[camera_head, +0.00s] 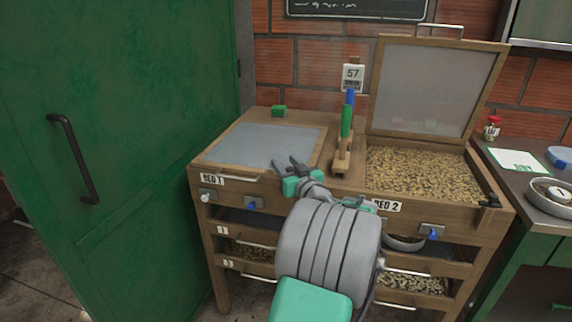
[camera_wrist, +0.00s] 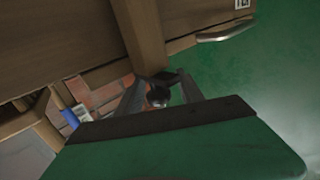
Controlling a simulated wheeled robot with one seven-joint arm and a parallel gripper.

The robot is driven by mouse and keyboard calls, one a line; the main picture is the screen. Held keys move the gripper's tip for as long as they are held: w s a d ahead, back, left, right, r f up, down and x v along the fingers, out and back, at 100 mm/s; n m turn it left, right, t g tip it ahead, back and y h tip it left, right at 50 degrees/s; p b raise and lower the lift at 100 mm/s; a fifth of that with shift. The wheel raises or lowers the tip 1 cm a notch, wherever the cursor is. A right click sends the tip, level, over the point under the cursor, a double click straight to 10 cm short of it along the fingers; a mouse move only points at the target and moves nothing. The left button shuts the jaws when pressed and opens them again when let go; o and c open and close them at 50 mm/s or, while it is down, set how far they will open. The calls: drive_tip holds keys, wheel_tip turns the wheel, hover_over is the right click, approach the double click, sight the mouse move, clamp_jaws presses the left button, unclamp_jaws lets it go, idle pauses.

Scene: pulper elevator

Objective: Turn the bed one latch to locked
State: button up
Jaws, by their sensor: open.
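Bed one (camera_head: 215,166), labelled BED 1, is at the left of the wooden bench with its grey-panelled lid (camera_head: 262,144) down. My gripper (camera_head: 288,165) is open over the front right part of this lid. In the wrist view, my open fingers (camera_wrist: 160,95) stand either side of a dark round-ended piece (camera_wrist: 158,96) by a wooden post; this may be the latch, but I cannot tell for sure. I cannot see contact. My arm hides the bench front between the two beds, so the latch's position cannot be read in the head view.
Bed two's framed lid (camera_head: 418,85) stands raised behind its beans (camera_head: 420,172); a dark latch (camera_head: 490,201) sits at its right front corner. A green-and-blue-handled brush (camera_head: 347,125) stands between the beds. A green door (camera_head: 120,130) is close on the left.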

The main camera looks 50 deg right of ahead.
clamp_jaws()
idle(0.4)
drive_tip(key=shift+f+y+b, duration=0.3)
drive_tip(key=shift+b, duration=0.65)
drive_tip(key=shift+a+r+n+t+y+b, duration=0.15)
drive_tip(key=shift+n+t+y+b, duration=0.25)
drive_tip(key=shift+n+y+b, duration=0.3)
drive_tip(key=shift+r, duration=0.15)
unclamp_jaws()
